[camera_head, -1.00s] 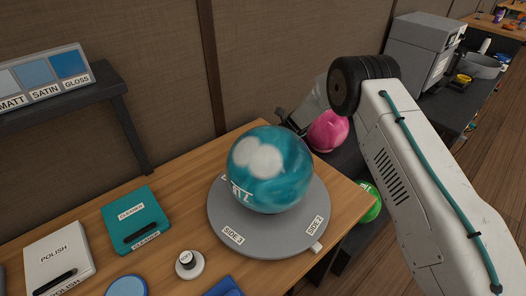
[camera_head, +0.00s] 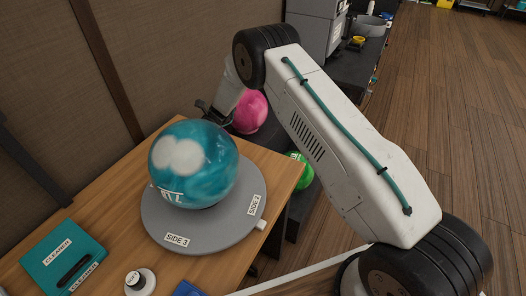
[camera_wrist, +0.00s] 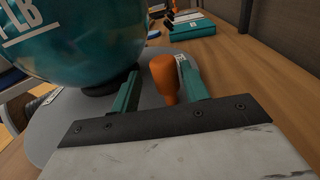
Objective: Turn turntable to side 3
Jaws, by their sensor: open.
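The grey round turntable (camera_head: 215,237) sits on the wooden table and carries a teal ball (camera_head: 205,160) with a white blotch. Its SIDE 3 label (camera_head: 177,240) faces front left, and its SIDE 2 label (camera_head: 254,205) is on the right by a small white tab (camera_head: 262,225) at the rim. My gripper (camera_head: 203,107) is behind the ball in the head view, partly hidden. In the wrist view my gripper (camera_wrist: 158,78) is open, with an upright orange handle (camera_wrist: 164,80) between its teal fingers, nearer the right one. The turntable's surface (camera_wrist: 60,130) also shows there.
A teal cleaner case (camera_head: 62,255) and a small round knob (camera_head: 138,281) are on the table's front left. A pink ball (camera_head: 250,112) and a green ball (camera_head: 301,168) are beyond the table's right edge. Open wood floor (camera_head: 450,110) lies to the right.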

